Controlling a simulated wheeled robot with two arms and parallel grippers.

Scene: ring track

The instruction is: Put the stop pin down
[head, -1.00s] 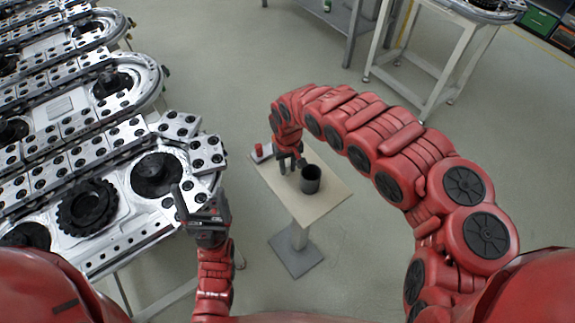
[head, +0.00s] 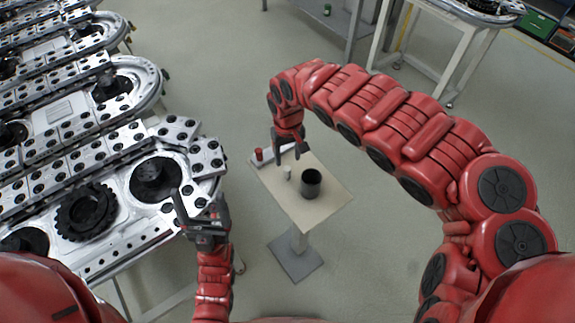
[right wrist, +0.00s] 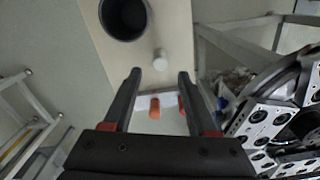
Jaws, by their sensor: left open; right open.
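A small pale pin (head: 287,172), which I take to be the stop pin, stands on the small table (head: 315,208) beside a dark cup (head: 311,183). It also shows in the right wrist view (right wrist: 160,62), just beyond the fingertips and not between them. My right gripper (head: 289,157) is open and empty, above the table's far left part and clear of the pin. Its spread fingers show in the right wrist view (right wrist: 159,78). My left gripper (head: 190,205) is open and empty, near the right edge of the metal ring track (head: 120,200).
A red piece (head: 259,154) is by a white tray (right wrist: 172,100) at the table's far left edge. The dark cup also shows in the right wrist view (right wrist: 124,15). The table's front part is bare. Floor lies open around its pedestal.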

